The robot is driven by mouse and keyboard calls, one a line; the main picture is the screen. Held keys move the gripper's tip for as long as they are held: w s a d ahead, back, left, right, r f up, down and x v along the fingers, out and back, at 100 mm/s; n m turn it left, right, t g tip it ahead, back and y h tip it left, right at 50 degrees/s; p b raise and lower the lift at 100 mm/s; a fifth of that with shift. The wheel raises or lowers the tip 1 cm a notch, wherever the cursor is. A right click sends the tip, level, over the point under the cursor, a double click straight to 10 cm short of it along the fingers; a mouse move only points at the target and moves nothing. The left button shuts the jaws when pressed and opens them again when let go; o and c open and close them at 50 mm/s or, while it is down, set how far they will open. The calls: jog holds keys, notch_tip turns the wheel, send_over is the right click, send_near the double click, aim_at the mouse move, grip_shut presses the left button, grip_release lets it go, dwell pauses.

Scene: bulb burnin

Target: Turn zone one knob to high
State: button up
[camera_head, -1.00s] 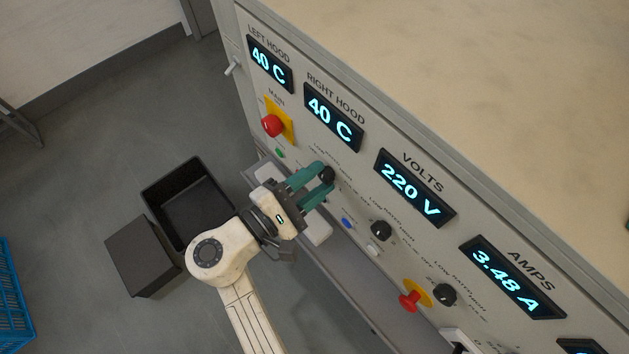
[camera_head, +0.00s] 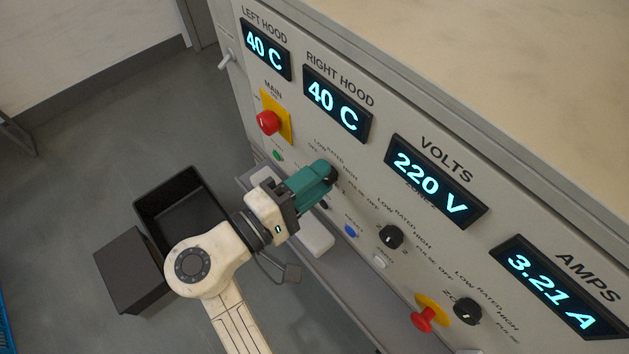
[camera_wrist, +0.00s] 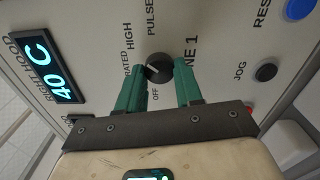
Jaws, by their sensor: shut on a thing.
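The zone one knob (camera_wrist: 160,64) is a round black dial with a short white mark, in the wrist view between my two green fingers. The mark lies slanted, with one end towards the RATED side; its exact setting is hard to tell. OFF, RATED, HIGH and PULSE are printed around it, and LOW is hidden, likely behind a finger. My gripper (camera_head: 327,173) is shut on this knob at the panel face. In the head view the fingers overlap and cover most of the knob (camera_head: 333,174).
Two similar black knobs (camera_head: 391,237) (camera_head: 467,311) sit to the lower right. A red main button (camera_head: 268,122) on yellow is at the left, another red button (camera_head: 423,319) lower right. A grey ledge (camera_head: 350,290) runs below the panel. Black boxes (camera_head: 131,270) stand on the floor.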

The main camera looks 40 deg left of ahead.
jog(key=shift+f, duration=0.1)
jog(key=o, duration=1)
jog(key=shift+o, duration=0.2)
jog(key=shift+s, duration=0.1)
jog(key=s, duration=1)
jog(key=shift+s+a+b, duration=0.3)
jog(key=shift+a+b, duration=0.1)
